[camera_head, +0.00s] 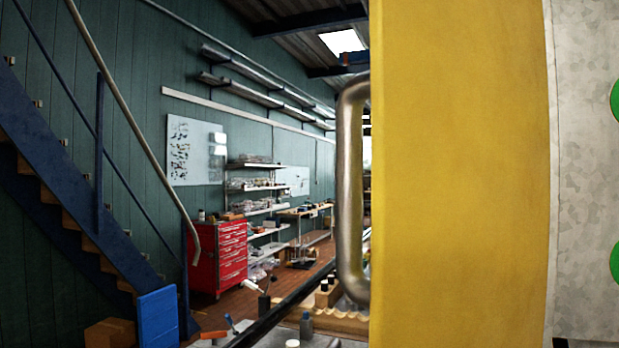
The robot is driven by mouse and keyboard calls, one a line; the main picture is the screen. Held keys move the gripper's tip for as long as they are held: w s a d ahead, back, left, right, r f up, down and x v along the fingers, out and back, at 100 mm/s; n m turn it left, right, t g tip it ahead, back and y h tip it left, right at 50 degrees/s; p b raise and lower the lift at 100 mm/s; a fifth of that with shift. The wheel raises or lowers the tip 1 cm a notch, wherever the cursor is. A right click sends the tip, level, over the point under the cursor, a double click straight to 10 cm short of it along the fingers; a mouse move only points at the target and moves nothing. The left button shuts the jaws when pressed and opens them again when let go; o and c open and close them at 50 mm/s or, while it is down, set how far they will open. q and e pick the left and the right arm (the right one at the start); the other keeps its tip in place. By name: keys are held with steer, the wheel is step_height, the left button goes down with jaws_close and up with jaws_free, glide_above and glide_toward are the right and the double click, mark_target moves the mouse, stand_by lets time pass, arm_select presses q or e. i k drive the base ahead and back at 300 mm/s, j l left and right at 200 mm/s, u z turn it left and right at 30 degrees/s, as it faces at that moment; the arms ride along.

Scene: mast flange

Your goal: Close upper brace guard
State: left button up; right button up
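A large yellow panel (460,175), which looks like the guard, stands upright and fills the view right of centre. A curved metal bar handle (347,190) stands out from its left edge. Right of the panel is a pale grey mottled metal surface (578,180) with two green round parts, an upper one (616,98) and a lower one (616,263), cut off by the right edge of the picture. How far the panel is swung cannot be told from this one view. Neither of my grippers is in view.
Below left of the handle is a bench with a wooden rack (345,322) and small bottles. Farther back are a red tool cabinet (219,258), shelves (255,188) and a blue staircase (65,215). Open floor lies beyond the bench.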

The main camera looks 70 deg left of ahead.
mark_target(458, 90)
steer(key=k+j, duration=0.2)
steer(key=j, duration=0.15)
steer(key=k+j, duration=0.15)
steer(key=j, duration=0.2)
steer(key=k+j, duration=0.2)
steer(key=j, duration=0.1)
